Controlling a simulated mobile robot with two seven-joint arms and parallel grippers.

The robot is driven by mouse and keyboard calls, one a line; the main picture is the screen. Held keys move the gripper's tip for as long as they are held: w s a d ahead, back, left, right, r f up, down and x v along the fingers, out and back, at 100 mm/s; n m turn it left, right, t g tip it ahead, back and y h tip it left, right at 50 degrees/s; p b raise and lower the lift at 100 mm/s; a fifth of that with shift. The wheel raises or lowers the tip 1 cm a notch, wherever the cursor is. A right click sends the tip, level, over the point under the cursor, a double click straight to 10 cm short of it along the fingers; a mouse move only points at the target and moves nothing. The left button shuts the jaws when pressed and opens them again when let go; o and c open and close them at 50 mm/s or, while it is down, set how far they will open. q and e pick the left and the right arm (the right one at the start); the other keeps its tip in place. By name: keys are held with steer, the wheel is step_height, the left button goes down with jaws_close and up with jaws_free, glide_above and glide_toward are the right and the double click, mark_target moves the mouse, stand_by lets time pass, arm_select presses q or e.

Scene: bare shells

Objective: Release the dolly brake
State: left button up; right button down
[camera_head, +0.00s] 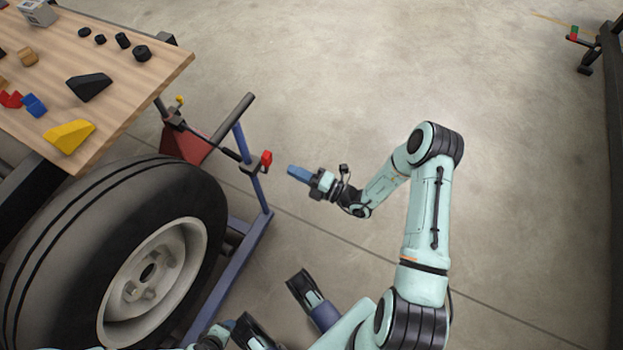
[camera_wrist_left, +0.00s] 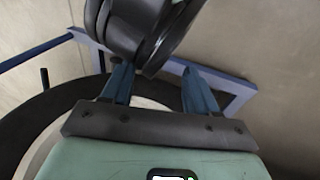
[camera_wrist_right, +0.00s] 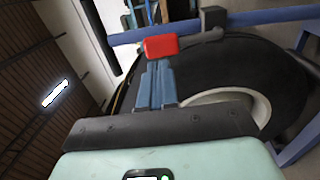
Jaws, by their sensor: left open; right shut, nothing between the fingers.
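The brake lever's red handle (camera_head: 266,160) sits at the end of a thin dark rod beside the blue dolly frame (camera_head: 258,235). The large tyre (camera_head: 205,195) stands beside that frame. My right gripper (camera_head: 292,170) is shut and empty, a little right of the red handle and apart from it. In the right wrist view the red handle (camera_wrist_right: 160,47) shows just beyond the closed blue fingers (camera_wrist_right: 157,82). My left gripper (camera_wrist_left: 156,72) is open in the left wrist view, with a dark rounded part beyond its fingers.
A wooden table (camera_head: 150,80) at upper left carries a yellow wedge (camera_head: 69,136), a black wedge (camera_head: 88,86) and several small blocks. A red plate (camera_head: 188,143) stands under its edge. The concrete floor (camera_head: 300,70) is clear around my right arm.

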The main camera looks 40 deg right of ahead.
mark_target(271, 160)
steer(key=b+x, duration=0.1)
steer(key=x, duration=0.4)
steer(key=shift+w+a, duration=0.15)
steer(key=shift+w, duration=0.15)
arm_select(q)
steer(key=shift+w+a+f+t, duration=0.15)
steer(key=shift+w+a+f, duration=0.2)
steer(key=shift+w, duration=0.2)
steer(key=shift+w+a+f+t, duration=0.15)
steer(key=shift+w+a+f, duration=0.05)
steer(key=shift+w+f, duration=0.3)
steer(key=shift+r, duration=0.1)
